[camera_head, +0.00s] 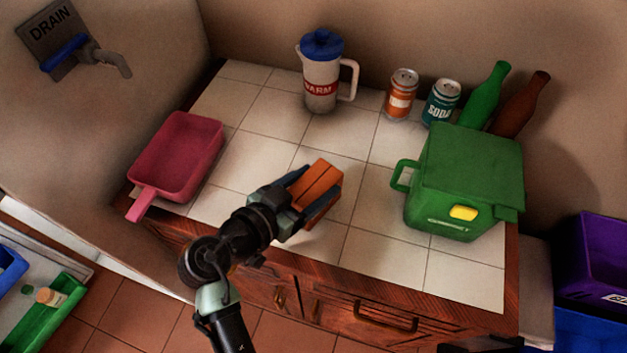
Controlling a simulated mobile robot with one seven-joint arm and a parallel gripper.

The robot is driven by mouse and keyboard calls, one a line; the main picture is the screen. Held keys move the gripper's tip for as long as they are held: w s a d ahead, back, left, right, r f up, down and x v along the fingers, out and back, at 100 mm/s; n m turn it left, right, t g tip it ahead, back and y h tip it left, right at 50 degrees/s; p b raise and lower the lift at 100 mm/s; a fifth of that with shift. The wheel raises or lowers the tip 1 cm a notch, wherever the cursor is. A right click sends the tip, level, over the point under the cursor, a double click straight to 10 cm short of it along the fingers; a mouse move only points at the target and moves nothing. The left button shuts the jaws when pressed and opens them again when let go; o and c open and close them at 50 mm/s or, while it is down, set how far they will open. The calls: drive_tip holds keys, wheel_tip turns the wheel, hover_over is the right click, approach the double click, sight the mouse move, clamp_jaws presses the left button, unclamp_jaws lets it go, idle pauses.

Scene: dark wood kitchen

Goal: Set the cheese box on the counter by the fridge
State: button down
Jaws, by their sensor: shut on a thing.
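My gripper (309,193) reaches over the tiled counter (262,108) from the front. It is shut on an orange box (320,181), which I take to be the cheese box. The box sits between the two fingers, near the middle of the counter. I cannot tell whether its underside touches the tiles or is a little above them. The fingers cover part of its sides. No fridge can be made out for certain in this view.
A pink pan (177,158) lies at the left. A white pitcher (321,84) with a blue lid, an orange can (401,95), a soda can (440,103), a green bottle (484,97) and a brown bottle (521,104) stand behind. A green compost bin (463,180) stands right. Tiles around the box are clear.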

drive_tip(key=shift+c, duration=0.2)
unclamp_jaws()
drive_tip(key=shift+r+p, duration=0.2)
drive_tip(key=shift+p, duration=0.2)
drive_tip(key=b+v, duration=0.2)
drive_tip(key=v, duration=1)
drive_tip(key=w+d+r+n+t+y, duration=0.1)
drive_tip(key=w+r+n+t+y, duration=0.15)
drive_tip(key=w+r, duration=0.55)
drive_tip(key=w+r+n+t+y, duration=0.1)
drive_tip(key=w+r+t+y, duration=0.3)
drive_tip(key=r, duration=0.8)
drive_tip(key=s+d+r+n+t+y, duration=0.1)
drive_tip(key=s+d+r+t, duration=0.1)
drive_tip(key=r, duration=0.7)
drive_tip(key=s+d+r+n+t, duration=0.2)
drive_tip(key=s+r+t, duration=0.3)
drive_tip(key=r, duration=0.5)
drive_tip(key=s+d+r+n+t+y, duration=0.1)
drive_tip(key=s+d+r+t, duration=0.1)
drive_tip(key=r, duration=0.7)
drive_tip(key=shift+s+d+r+t+y+p, duration=0.2)
drive_tip(key=shift+s+t+y+p, duration=0.15)
drive_tip(key=shift+s+t, duration=0.45)
